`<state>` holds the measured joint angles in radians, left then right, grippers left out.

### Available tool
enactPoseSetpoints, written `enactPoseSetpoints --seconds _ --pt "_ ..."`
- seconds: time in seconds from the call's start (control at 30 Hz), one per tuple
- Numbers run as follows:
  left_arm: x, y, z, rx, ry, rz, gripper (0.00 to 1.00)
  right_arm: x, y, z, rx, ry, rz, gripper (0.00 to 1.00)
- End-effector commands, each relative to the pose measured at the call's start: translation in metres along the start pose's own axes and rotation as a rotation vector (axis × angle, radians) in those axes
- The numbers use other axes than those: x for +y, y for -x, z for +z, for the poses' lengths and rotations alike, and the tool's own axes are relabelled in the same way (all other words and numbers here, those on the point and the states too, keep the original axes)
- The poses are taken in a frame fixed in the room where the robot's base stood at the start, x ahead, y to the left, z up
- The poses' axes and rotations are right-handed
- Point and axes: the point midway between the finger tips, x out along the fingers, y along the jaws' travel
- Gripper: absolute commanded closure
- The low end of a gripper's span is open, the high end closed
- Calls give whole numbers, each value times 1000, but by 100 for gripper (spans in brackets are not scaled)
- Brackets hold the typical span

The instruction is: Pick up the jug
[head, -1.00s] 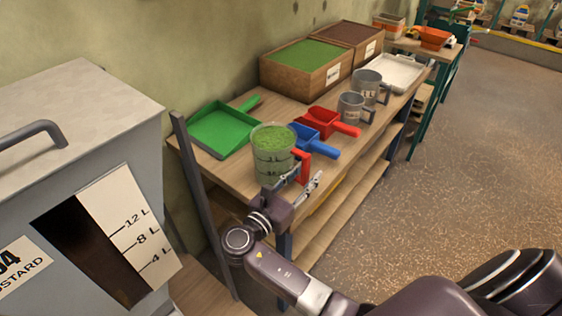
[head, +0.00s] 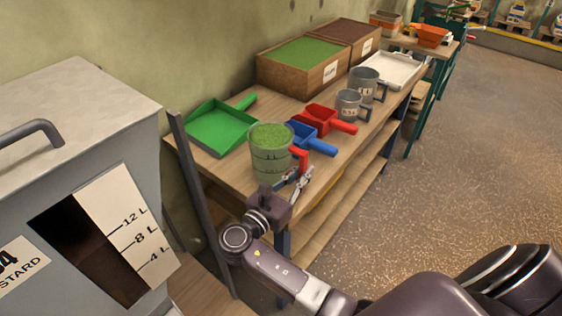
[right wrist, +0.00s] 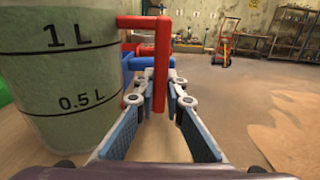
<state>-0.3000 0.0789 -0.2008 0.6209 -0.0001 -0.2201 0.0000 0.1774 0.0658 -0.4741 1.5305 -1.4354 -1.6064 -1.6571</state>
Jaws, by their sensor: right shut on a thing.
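The jug (head: 270,160) is a clear measuring jug full of green granules, with a red handle. It stands upright near the front left edge of the wooden table (head: 220,183), with no clear gap under it. In the right wrist view the jug (right wrist: 60,75) fills the left side, with 1 L and 0.5 L marks. My right gripper (head: 297,181) is shut on the handle; in the right wrist view its fingers (right wrist: 168,88) lie either side of the handle's upright bar. My left gripper is not in view.
A green scoop (head: 217,130), a blue scoop (head: 311,138) and a red scoop (head: 322,119) lie close behind the jug. Two grey jugs, wooden boxes and a white tray (head: 385,70) stand farther back. A grey hopper (head: 75,120) stands at left. Open floor lies right.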

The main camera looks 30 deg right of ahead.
Motion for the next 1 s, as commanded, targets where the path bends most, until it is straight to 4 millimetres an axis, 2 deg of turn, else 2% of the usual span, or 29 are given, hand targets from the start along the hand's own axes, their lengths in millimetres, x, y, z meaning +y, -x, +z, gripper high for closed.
enactPoseSetpoints --seconds 0.23,0.37,0.8,1.0 --pt "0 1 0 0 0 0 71 1 0 9 -5 -7 0 100" --pt "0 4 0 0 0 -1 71 1 0 26 -6 -10 1 100" --pt "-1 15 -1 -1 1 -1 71 1 0 132 -7 -16 1 100" --pt "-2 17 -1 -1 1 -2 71 1 0 172 -7 -13 1 100"
